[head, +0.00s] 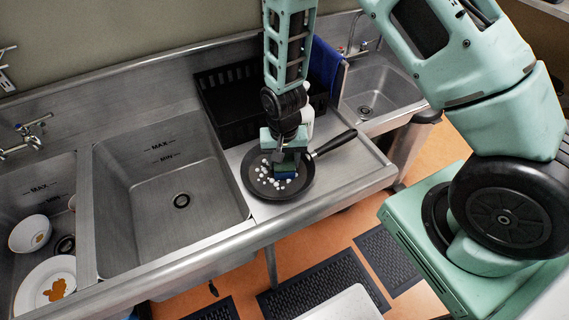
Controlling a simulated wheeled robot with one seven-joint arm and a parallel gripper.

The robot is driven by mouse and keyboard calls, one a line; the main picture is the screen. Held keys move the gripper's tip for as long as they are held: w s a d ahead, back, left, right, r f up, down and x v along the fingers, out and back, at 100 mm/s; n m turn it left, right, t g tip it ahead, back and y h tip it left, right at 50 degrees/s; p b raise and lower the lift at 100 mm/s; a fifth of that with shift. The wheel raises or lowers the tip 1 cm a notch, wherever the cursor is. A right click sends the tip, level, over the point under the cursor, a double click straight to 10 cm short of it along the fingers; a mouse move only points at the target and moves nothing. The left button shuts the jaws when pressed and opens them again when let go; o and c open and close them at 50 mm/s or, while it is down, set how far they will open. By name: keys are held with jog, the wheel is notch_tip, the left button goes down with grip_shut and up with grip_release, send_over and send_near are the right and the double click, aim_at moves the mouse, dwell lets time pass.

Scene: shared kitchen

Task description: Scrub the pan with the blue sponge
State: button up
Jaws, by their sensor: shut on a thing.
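A black frying pan (256,188) lies on the metal counter between the sinks, its handle (335,143) pointing up and to the right. White bits (264,170) are scattered over the left and middle of its inner surface. My gripper (284,160) points down over the pan and is shut on the blue sponge (287,175), which shows a dark green layer as well. The sponge is at or just above the pan's surface; I cannot tell if it touches. The gripper hides part of the sponge and the pan behind it.
A black crate (222,92) stands behind the pan, with a blue cloth (326,62) beside it. An empty sink (165,205) lies to the left. The far-left sink holds a bowl (30,234) and a stained plate (46,287). A small basin (380,85) is at right.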

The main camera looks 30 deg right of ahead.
aim_at(284, 168)
jog(key=shift+w+d, duration=0.1)
jog(key=shift+w, duration=0.2)
jog(key=shift+s+a+r, duration=0.1)
jog(key=shift+s+a, duration=0.3)
jog(key=shift+a, duration=0.35)
jog(key=shift+s+a, duration=0.4)
jog(key=shift+a, duration=0.4)
jog(key=shift+s+a+r, duration=0.1)
jog(key=shift+s+a, duration=0.3)
jog(key=shift+a, duration=0.35)
jog(key=shift+w+d+f, duration=0.1)
jog(key=shift+w+d, duration=0.3)
jog(key=shift+d, duration=0.35)
jog(key=shift+w+d, duration=0.35)
jog(key=shift+d, duration=0.35)
jog(key=shift+w+d+f, duration=0.1)
jog(key=shift+w+d, duration=0.3)
jog(key=shift+d, duration=0.35)
jog(key=shift+a, duration=0.1)
jog(key=shift+w+a, duration=0.15)
jog(key=shift+w+a+f, duration=0.1)
jog(key=shift+w+a, duration=0.1)
jog(key=shift+a, duration=0.45)
jog(key=shift+w+a, duration=0.2)
jog(key=shift+a, duration=0.4)
